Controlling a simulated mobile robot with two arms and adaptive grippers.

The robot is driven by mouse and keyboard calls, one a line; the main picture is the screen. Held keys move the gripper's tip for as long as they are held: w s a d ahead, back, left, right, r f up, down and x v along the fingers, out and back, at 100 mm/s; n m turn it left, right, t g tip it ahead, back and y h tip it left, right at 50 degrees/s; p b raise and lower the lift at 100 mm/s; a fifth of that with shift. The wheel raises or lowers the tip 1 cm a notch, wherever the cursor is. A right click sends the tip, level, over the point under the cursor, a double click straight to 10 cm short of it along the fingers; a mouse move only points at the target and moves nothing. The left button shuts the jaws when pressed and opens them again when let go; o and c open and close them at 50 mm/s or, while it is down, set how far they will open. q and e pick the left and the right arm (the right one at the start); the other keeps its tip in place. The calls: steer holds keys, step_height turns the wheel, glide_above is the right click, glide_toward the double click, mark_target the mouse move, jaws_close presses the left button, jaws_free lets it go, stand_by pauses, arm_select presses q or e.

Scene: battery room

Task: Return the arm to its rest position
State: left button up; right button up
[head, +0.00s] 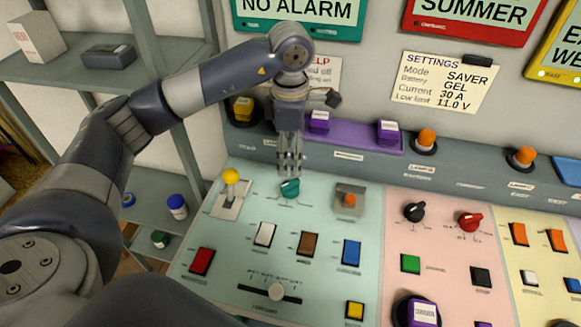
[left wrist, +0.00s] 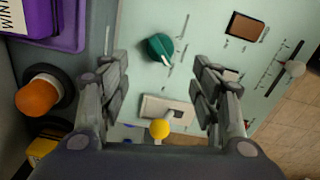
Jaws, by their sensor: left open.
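My left arm comes in from the left in the head view and reaches over the panel, bent at the elbow. Its left gripper (head: 290,163) points down above the upper part of the pale green panel section (head: 215,262). In the left wrist view the left gripper (left wrist: 160,62) has its fingers spread wide with nothing between them. The teal knob (head: 290,188) lies just below the fingertips in the head view. It also shows between the fingers in the left wrist view (left wrist: 159,48); I see no contact. My right gripper is not in view.
A lever with a yellow ball (head: 231,176) stands left of the teal knob. A purple tray (head: 350,133) with purple blocks sits on the ledge behind. Orange lamps (head: 426,138) line the ledge. Shelves (head: 150,206) with small jars stand at the left.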

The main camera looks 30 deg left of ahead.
arm_select(q)
steer(key=shift+r, duration=0.8)
